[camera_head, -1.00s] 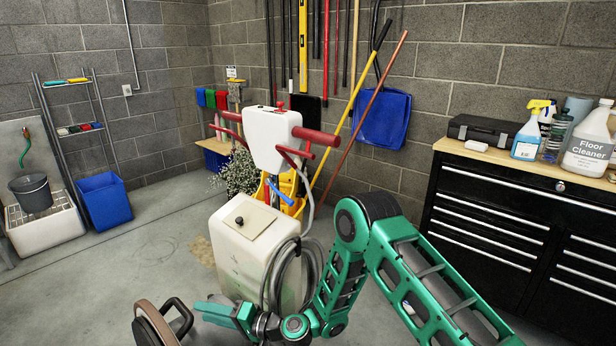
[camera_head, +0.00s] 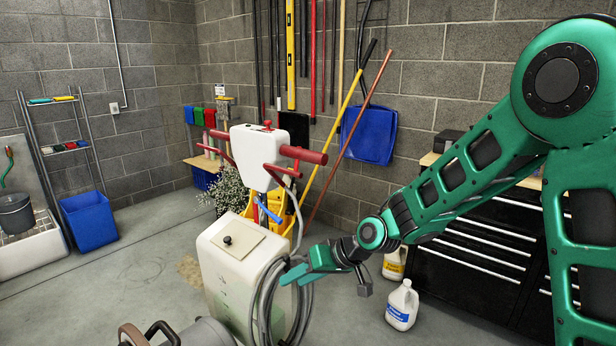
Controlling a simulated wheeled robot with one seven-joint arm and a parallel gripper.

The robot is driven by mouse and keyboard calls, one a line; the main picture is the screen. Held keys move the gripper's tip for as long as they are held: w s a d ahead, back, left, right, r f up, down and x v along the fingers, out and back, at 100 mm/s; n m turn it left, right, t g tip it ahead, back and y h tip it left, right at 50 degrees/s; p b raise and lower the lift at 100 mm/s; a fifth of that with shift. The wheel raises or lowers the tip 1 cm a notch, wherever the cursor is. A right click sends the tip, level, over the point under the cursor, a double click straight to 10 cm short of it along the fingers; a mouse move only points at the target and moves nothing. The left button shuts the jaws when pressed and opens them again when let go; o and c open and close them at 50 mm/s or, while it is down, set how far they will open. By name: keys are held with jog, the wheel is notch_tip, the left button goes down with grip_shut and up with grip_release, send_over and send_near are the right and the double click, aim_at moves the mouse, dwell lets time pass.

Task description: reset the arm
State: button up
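My green arm (camera_head: 470,165) rises from the right side of the head view, bends at a large joint at the upper right and reaches down to the left. My gripper (camera_head: 290,274) is at its end, in front of the white floor machine's tank (camera_head: 235,255) and overlapping the grey hose coil (camera_head: 268,305) in the picture. I cannot tell whether it touches the hose. No held object shows at the fingers. Their opening is too small and edge-on to judge.
Two jugs (camera_head: 401,305) (camera_head: 395,262) stand on the floor below my forearm, by the black tool chest (camera_head: 470,250). A round grey thing with a brown rim and black handle (camera_head: 165,335) is at the bottom edge. Open floor (camera_head: 120,290) lies to the left.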

jog(key=s+d+r+m+h, duration=0.1)
jog(key=s+d+r+h, duration=0.2)
jog(key=d, duration=0.6)
jog(key=s+d+r+m+h, duration=0.2)
jog(key=s+d, duration=0.3)
jog(key=d, duration=0.4)
jog(key=s+d+r+m+h, duration=0.1)
jog(key=s+d+r+h, duration=0.2)
jog(key=d, duration=0.6)
jog(key=s+d+m+g, duration=0.2)
jog(key=s+d+m, duration=0.1)
jog(key=s+d, duration=0.5)
jog(key=s+d+f+m+g, duration=0.1)
jog(key=s+d+m, duration=0.3)
jog(key=s+d, duration=0.4)
jog(key=s+g, duration=0.1)
jog(key=s, duration=0.5)
jog(key=shift+f, duration=0.15)
jog(key=shift+c, duration=0.2)
jog(key=shift+c, duration=0.5)
jog(key=shift+w, duration=0.1)
